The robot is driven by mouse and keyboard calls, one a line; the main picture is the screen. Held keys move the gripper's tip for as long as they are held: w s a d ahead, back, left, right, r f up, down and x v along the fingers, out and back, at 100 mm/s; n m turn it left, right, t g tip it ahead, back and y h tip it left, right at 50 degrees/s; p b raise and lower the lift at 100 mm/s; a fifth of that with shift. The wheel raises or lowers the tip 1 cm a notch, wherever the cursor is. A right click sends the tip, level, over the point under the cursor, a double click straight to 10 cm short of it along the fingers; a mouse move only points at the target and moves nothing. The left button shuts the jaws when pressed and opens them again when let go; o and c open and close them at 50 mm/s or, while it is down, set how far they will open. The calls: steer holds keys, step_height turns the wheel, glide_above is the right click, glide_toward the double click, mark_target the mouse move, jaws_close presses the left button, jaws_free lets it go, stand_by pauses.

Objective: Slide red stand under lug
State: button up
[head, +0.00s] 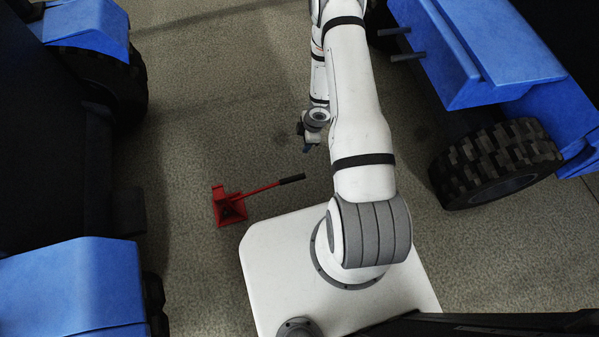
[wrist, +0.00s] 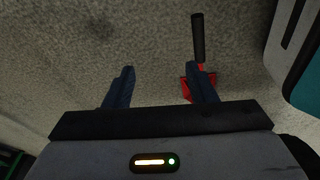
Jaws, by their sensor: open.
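The red stand (head: 230,210) sits on the floor to the left of my base in the head view. Its thin red bar with a black handle (head: 292,179) points right, toward my arm. In the wrist view the red stand (wrist: 186,90) is partly hidden behind the right finger, and its black handle (wrist: 198,38) shows above. My gripper (wrist: 157,73) is open and empty, with its two dark fingers apart. In the head view my gripper (head: 306,145) hangs right of and beyond the handle, apart from it. I cannot make out the lug.
A blue machine with black tyres (head: 108,80) stands along the left. Another blue machine (head: 470,60) stands at the right, with a large tyre (head: 495,162) and two dark pegs (head: 400,57). The concrete floor (head: 220,110) between them is clear around the stand.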

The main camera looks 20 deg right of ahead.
steer(key=n+g+y+b, duration=0.1)
steer(key=n+y+b, duration=0.1)
glide_above(295, 177)
steer(key=d, duration=0.3)
steer(key=f, duration=1)
steer(key=shift+a+f, duration=0.1)
steer(key=shift+a, duration=0.15)
steer(key=b+x, duration=0.6)
steer(key=x, duration=0.2)
steer(key=shift+f, duration=0.2)
jaws_close()
